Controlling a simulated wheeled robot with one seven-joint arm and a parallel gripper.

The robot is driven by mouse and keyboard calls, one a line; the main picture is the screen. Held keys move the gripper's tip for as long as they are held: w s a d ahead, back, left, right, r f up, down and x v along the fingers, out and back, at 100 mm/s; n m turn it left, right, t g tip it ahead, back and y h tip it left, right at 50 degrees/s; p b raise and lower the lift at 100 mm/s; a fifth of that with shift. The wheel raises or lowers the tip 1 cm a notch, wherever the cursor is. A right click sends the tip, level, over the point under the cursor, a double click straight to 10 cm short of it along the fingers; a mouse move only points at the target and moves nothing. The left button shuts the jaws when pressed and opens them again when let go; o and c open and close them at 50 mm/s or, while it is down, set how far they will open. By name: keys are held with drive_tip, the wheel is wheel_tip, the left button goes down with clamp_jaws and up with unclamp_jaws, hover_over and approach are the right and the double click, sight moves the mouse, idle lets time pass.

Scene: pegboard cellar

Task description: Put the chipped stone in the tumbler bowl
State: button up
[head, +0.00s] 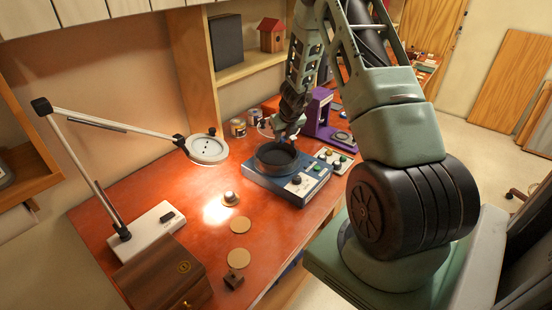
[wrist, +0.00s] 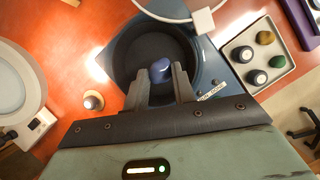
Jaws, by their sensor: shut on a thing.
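My gripper (wrist: 162,84) is shut on a dark blue stone (wrist: 161,68), held between its two fingertips. A small pale mark shows on the stone; I cannot tell if this is a chip. In the wrist view, stone and fingertips lie over the inside of the round black tumbler bowl (wrist: 150,42). In the head view, the bowl (head: 276,159) sits on a blue machine base (head: 304,184), and my gripper (head: 290,136) is above its far right side. The stone's height over the bowl floor is unclear.
A pale tray (wrist: 262,50) with several stones stands right of the machine. Another stone (head: 230,197) sits on a disc under the lamp (head: 208,149). A purple stand (head: 319,117) rises behind. A white cable plug (wrist: 203,22) lies near the bowl's rim.

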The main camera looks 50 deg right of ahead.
drive_tip(key=b, duration=0.4)
hover_over(283, 161)
drive_tip(key=shift+w+f, duration=0.15)
drive_tip(key=shift+f, duration=2.25)
drive_tip(key=o, duration=1)
drive_tip(key=shift+o, duration=0.2)
drive_tip(key=shift+r, duration=0.1)
drive_tip(key=p+v, duration=0.3)
drive_tip(key=v, duration=1.4)
drive_tip(key=shift+r, duration=0.15)
